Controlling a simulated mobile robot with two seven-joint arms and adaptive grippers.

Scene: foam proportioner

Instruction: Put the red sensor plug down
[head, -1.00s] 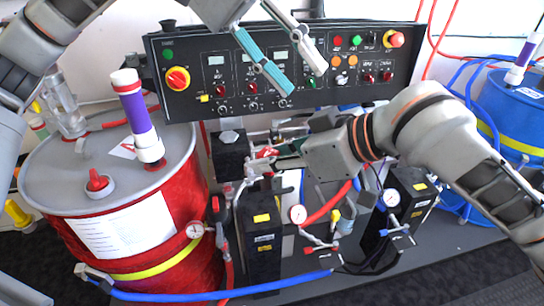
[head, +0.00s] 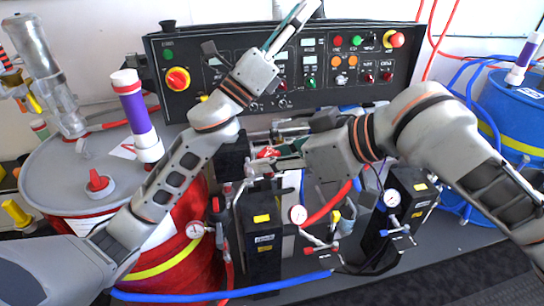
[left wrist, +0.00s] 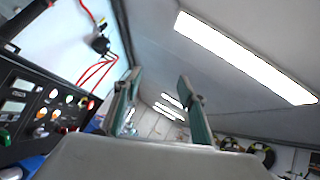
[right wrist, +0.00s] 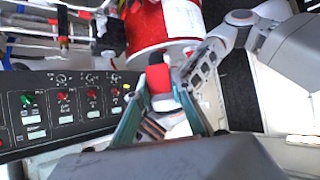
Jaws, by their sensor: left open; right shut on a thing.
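The red sensor plug (head: 267,152) is small and partly hidden between the fingers of my right gripper (head: 272,157). That gripper is shut on it, in front of the black block below the control panel. In the right wrist view, the red plug (right wrist: 159,80) shows between the teal fingers. My left gripper (head: 300,18) is raised in front of the panel's upper edge, its fingers pointing up. In the left wrist view, the left gripper (left wrist: 157,95) is open and empty, facing the ceiling lights.
The black control panel (head: 225,72) stands behind both grippers. A red drum (head: 190,265) with a grey lid stands at left, partly behind my left arm. A blue drum (head: 515,105) stands at right. Gauges, hoses and black pump housings (head: 262,245) crowd the space below the right gripper.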

